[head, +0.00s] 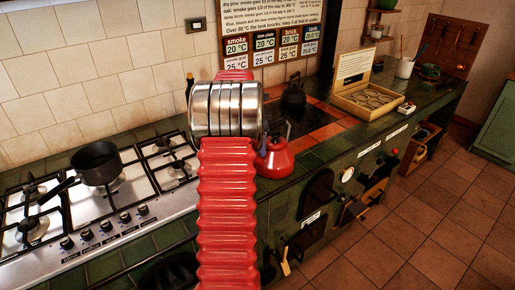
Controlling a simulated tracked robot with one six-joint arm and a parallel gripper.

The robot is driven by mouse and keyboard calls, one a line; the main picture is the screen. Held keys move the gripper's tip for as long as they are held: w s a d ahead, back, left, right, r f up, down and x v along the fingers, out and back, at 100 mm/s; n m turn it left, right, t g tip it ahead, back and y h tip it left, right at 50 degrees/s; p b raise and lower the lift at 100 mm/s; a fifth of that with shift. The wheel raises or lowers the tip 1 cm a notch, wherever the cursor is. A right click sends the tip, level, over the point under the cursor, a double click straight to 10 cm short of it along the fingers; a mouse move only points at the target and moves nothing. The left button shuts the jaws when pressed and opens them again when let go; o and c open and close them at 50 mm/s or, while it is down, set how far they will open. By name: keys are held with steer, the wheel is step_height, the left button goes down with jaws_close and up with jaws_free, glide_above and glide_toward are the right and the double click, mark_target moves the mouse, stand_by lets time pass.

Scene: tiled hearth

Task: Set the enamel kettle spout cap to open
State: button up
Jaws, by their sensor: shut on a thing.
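A red kettle (276,160) with a dark raised handle stands upright on the dark green tiled top, just right of my arm. Its left side is close to or partly behind my arm. I cannot make out its spout cap or whether the cap is open or shut. A black kettle (293,98) stands farther back, near the wall. My red ribbed arm and its silver joint fill the middle of the head view. My gripper's fingertips do not show; they appear hidden behind the arm, so I cannot see what they touch.
A steel gas hob (115,225) with a black saucepan (96,163) lies at the left. An open wooden box (366,100) stands on the tiled top at the right. Dark oven doors (318,190) and handles are on the front. The tiled floor (430,215) is clear.

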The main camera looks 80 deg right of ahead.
steer(key=shift+a+f, duration=0.15)
steer(key=shift+f, duration=0.1)
steer(key=o, duration=1.1)
steer(key=shift+r, duration=0.15)
steer(key=shift+c, duration=0.2)
steer(key=shift+r, duration=0.1)
steer(key=v, duration=1.3)
steer(key=shift+r, duration=0.25)
steer(key=shift+w, duration=0.1)
